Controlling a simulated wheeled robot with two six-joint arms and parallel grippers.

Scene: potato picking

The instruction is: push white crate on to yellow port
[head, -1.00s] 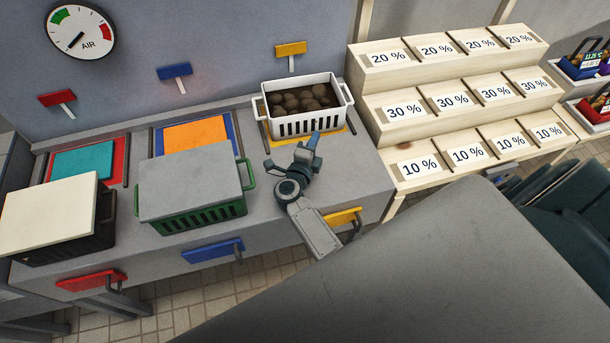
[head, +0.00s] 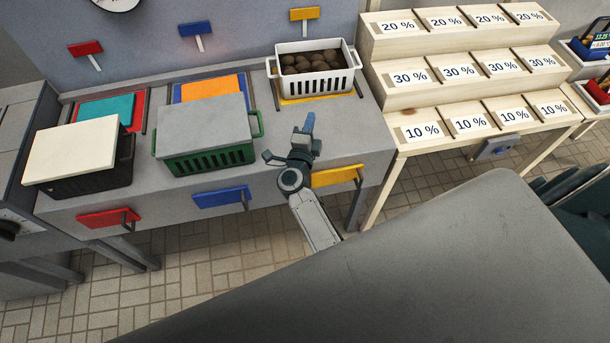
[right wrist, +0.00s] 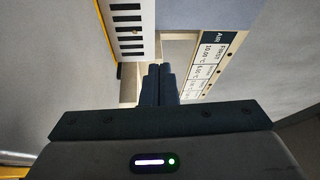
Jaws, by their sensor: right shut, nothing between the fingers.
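The white crate (head: 351,82), filled with brown potatoes (head: 311,62), stands upright at the back right of the grey counter in the head view. It sits over the yellow port (head: 300,100), whose yellow front strip shows below the crate. My right gripper (head: 290,147) is shut and empty, in front of the crate and apart from it, near the counter's front edge. In the right wrist view the shut fingers (right wrist: 158,85) point ahead, with the crate's slotted white side (right wrist: 130,25) at the upper left. My left gripper is not in view.
A green crate with a grey lid (head: 207,130) and a black crate with a cream lid (head: 75,155) stand left on the counter. A wooden stepped shelf (head: 400,145) is to the right. Red, blue and yellow handles (head: 337,176) line the counter's front.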

